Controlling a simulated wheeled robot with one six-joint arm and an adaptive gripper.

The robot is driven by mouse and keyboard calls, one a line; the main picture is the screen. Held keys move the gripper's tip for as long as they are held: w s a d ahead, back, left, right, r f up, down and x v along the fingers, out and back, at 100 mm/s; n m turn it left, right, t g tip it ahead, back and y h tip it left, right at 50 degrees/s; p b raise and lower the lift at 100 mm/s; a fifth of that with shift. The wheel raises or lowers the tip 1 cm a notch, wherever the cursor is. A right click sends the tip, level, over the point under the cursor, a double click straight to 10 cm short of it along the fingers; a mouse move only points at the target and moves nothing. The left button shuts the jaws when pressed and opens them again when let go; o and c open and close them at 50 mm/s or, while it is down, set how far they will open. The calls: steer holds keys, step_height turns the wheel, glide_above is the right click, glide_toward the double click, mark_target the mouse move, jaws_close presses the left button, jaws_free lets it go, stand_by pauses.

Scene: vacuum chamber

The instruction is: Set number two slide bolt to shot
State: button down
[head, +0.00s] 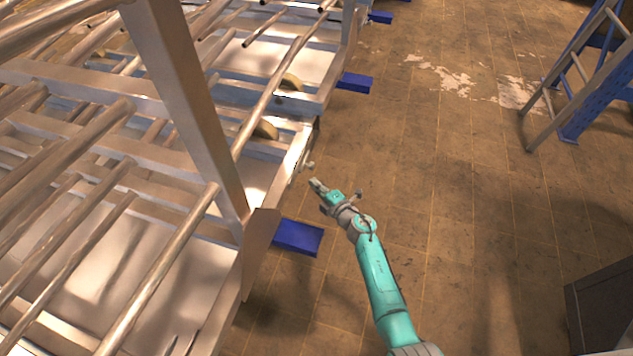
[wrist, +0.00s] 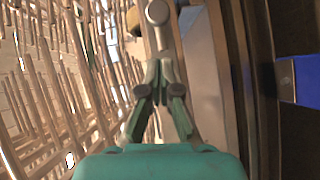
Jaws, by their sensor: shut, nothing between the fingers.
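A small metal knob (head: 310,165), which looks like the handle of a slide bolt, sticks out from the edge of the metal frame in the head view. No number can be read on it. In the wrist view a round-ended metal knob (wrist: 157,13) shows just beyond my fingertips. My gripper (head: 316,184) is shut and empty, just below and right of the knob in the head view. In the wrist view my gripper (wrist: 158,72) has its fingertips together, lined up with the knob. I cannot tell whether they touch it. The bolt's bar and its catch are not clear.
A large metal rack (head: 150,210) of rails and bars fills the left side. Blue pads (head: 298,237) jut out from its lower edge. A blue ladder-like stand (head: 590,80) is at the upper right and a dark cabinet (head: 603,305) at the lower right. The tiled floor between is clear.

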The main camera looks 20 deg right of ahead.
steer(key=v, duration=0.8)
steer(key=shift+s, duration=0.2)
steer(key=shift+r, duration=0.1)
steer(key=s+a+r+m+h, duration=0.1)
steer(key=s+a+r+m, duration=0.15)
steer(key=s, duration=0.65)
steer(key=s+a+r+m+t+h, duration=0.1)
steer(key=s+m, duration=0.3)
steer(key=s, duration=0.5)
steer(key=s+a+r+m+h, duration=0.15)
steer(key=s+m, duration=0.25)
steer(key=s, duration=0.5)
steer(key=s+d+r+m+g+h, duration=0.1)
steer(key=s+r+m+g, duration=0.1)
steer(key=s+r+m, duration=0.8)
steer(key=s+r, duration=0.6)
steer(key=s, duration=0.4)
steer(key=shift+s+h, duration=0.2)
steer(key=shift+h, duration=0.15)
